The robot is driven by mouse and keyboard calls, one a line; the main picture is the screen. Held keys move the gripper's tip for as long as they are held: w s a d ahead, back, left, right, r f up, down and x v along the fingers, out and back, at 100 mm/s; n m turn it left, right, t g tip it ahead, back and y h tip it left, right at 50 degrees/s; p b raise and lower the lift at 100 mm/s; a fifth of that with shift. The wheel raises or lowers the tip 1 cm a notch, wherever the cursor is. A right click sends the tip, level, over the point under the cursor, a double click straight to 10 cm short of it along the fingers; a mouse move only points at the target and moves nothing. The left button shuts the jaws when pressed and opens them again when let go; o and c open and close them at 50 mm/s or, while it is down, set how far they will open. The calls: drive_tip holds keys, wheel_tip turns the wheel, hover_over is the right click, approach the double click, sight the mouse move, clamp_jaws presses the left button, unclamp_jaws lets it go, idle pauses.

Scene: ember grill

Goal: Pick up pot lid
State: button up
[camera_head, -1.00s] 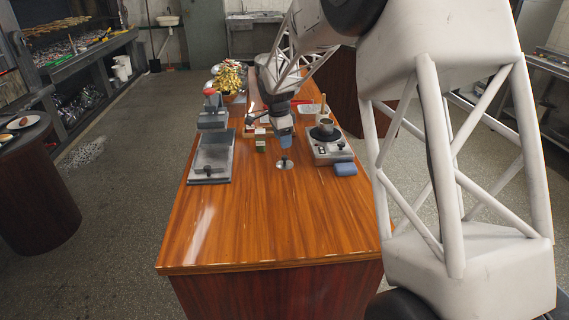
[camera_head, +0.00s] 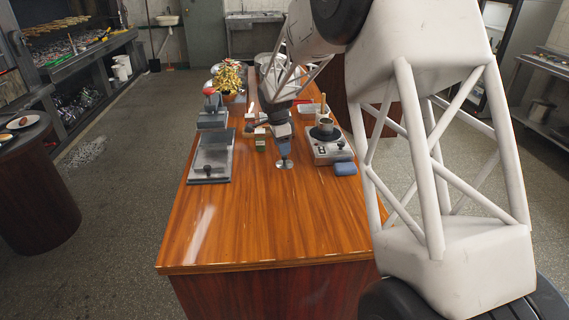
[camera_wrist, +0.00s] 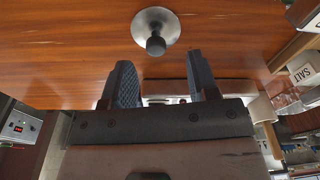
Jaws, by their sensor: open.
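The pot lid (camera_head: 284,164) is a small round metal disc with a dark knob, lying on the wooden counter. In the wrist view the pot lid (camera_wrist: 156,27) shows at the top centre, its knob pointing toward me. My gripper (camera_head: 283,151) is just above the lid in the head view and covers part of it. In the wrist view my gripper (camera_wrist: 162,75) is open, its two blue textured fingers apart and nothing between them. The knob lies ahead of the gap between the fingertips and appears apart from both fingers.
A hot plate (camera_head: 327,148) with a small pot stands right of the lid, a blue item (camera_head: 345,168) beside it. A grey press-like device (camera_head: 211,160) stands to the left. The front counter (camera_head: 260,220) is clear.

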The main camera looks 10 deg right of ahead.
sight(285, 157)
drive_tip(key=shift+f, duration=0.15)
drive_tip(key=shift+s+d+f, duration=0.1)
drive_tip(key=shift+d+f, duration=0.15)
drive_tip(key=shift+f, duration=1)
drive_tip(key=shift+s+d+f, duration=0.1)
drive_tip(key=shift+d+f, duration=0.1)
drive_tip(key=shift+f, duration=1)
drive_tip(key=c, duration=1)
drive_tip(key=shift+r, duration=0.15)
drive_tip(key=shift+w+r, duration=0.1)
drive_tip(key=shift+r, duration=1.35)
drive_tip(key=shift+s+r, duration=0.25)
drive_tip(key=shift+r, duration=0.05)
drive_tip(key=s, duration=0.5)
drive_tip(key=s+d, duration=0.1)
drive_tip(key=s, duration=0.4)
drive_tip(key=s+r, duration=0.1)
drive_tip(key=s, duration=0.4)
drive_tip(key=shift+s+d+r, duration=0.1)
drive_tip(key=shift+s+d, duration=0.15)
drive_tip(key=shift+d, duration=0.1)
